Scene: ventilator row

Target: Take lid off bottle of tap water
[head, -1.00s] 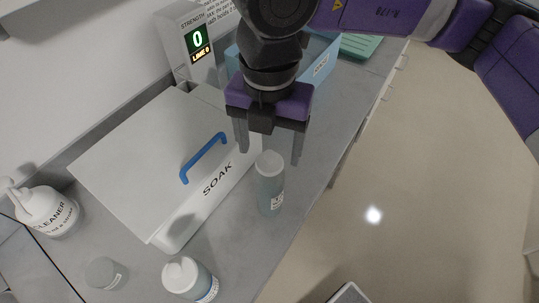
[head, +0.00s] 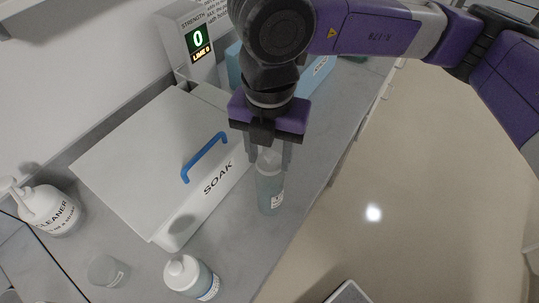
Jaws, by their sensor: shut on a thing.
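The bottle of tap water (head: 269,190) is a clear, bluish bottle with a small label. It stands upright on the grey counter, to the right of the white SOAK box. Its pale lid (head: 268,157) is at the top, partly hidden by the fingers. My gripper (head: 269,155) points down over the bottle, with one finger on each side of the lid. The fingers are shut on the lid, which still sits on the bottle.
The white SOAK box (head: 150,160) with a blue handle stands left of the bottle. A cleaner bottle (head: 48,208), a small clear cup (head: 106,271) and a white-capped bottle (head: 190,277) stand nearer. A strength display (head: 197,42) and a blue bin (head: 322,68) are behind. The counter edge drops off at right.

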